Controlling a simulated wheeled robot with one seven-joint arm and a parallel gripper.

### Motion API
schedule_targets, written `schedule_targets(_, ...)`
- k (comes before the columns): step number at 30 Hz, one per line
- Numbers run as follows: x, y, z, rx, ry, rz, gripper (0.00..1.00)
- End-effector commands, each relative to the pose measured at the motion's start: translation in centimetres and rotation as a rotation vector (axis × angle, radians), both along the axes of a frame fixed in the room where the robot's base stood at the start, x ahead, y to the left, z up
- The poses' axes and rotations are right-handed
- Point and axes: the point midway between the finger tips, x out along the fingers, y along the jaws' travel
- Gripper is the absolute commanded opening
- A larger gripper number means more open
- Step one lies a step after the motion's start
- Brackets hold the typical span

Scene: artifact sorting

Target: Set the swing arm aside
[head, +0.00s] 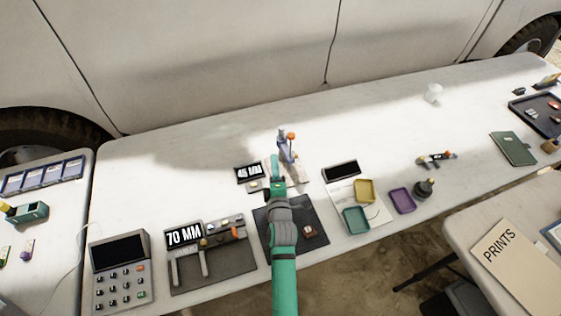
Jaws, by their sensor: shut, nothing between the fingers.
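My gripper (276,162) is at the middle of the table, at the end of my teal arm. It appears shut, with nothing seen between its fingers. Just beyond it and to the right stands a small blue-grey upright device (285,148) with an orange knob on top, on a pale base; it may carry the swing arm. My gripper overlaps its left side in the picture, so I cannot tell if they touch. A small bar-like item (436,159) with yellow and orange ends lies farther right. Which one is the swing arm is not clear.
A dark mat (312,242) lies under my arm. Yellow (365,190), teal (356,220) and purple (402,201) trays are right. The table's back is mostly clear.

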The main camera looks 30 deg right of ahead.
Motion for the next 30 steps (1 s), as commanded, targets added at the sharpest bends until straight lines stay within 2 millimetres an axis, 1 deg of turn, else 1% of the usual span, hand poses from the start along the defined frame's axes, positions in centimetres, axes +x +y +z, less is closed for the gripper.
schedule_targets(4, -0.2, -1.1, -0.1, 0.002, 0.001, -0.001, 0.0)
schedule_targets(10, -0.3, -1.9, -0.1, 0.0, 0.001, 0.0, 0.0)
schedule_targets(30, -0.5, -2.3, 0.0, 0.001, 0.0, 0.002, 0.0)
